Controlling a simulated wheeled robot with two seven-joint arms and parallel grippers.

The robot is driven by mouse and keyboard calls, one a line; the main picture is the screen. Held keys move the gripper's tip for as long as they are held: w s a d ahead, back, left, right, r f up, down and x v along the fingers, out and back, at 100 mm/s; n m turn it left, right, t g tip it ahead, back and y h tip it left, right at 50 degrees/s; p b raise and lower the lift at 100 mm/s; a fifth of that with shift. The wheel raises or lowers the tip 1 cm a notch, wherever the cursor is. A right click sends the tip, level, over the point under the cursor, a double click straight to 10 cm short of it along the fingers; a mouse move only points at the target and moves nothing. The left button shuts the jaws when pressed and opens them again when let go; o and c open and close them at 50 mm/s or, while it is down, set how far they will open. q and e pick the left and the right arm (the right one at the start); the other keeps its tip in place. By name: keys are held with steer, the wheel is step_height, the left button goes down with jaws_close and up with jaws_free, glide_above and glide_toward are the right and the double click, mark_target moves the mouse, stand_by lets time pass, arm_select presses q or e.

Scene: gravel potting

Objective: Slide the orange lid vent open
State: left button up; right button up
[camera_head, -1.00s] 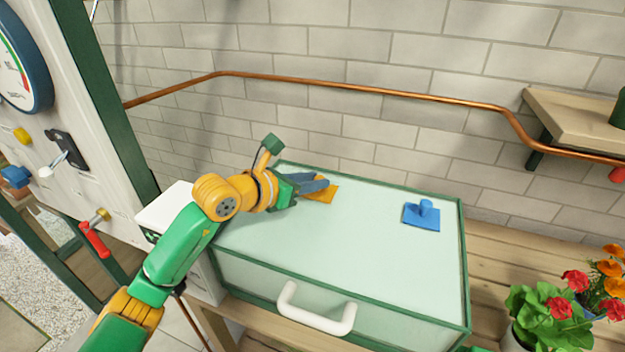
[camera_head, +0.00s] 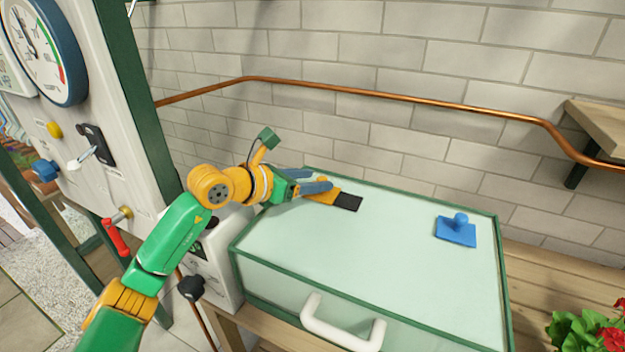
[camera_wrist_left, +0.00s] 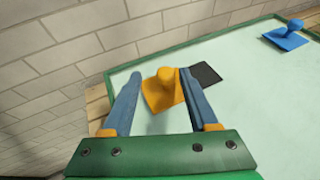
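The orange lid vent (camera_head: 324,197) is a flat plate with a knob, on the pale lid (camera_head: 400,235) of the green-edged box. A black opening (camera_head: 347,203) shows just to its right. In the left wrist view the vent's knob (camera_wrist_left: 165,80) stands between the fingers of my left gripper (camera_wrist_left: 158,78). The fingers are spread apart. The right-hand finger is right beside the knob; I cannot tell if it touches. In the head view my left gripper (camera_head: 318,180) partly hides the vent. My right gripper is not in view.
A blue vent (camera_head: 456,231) with a knob sits on the lid's right side. A white handle (camera_head: 342,328) is on the box front. A brick wall and copper pipe (camera_head: 400,98) run behind. A plant (camera_head: 580,332) stands at lower right.

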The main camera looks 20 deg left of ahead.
arm_select(q)
steer(key=shift+s+d, duration=0.1)
steer(key=b+v, duration=0.3)
steer(key=v, duration=0.3)
steer(key=shift+s+a, duration=0.1)
steer(key=shift+a, duration=0.1)
steer(key=shift+s+a+r, duration=0.1)
steer(key=shift+s+r, duration=0.15)
steer(key=shift+s, duration=0.05)
steer(key=shift+w, duration=0.1)
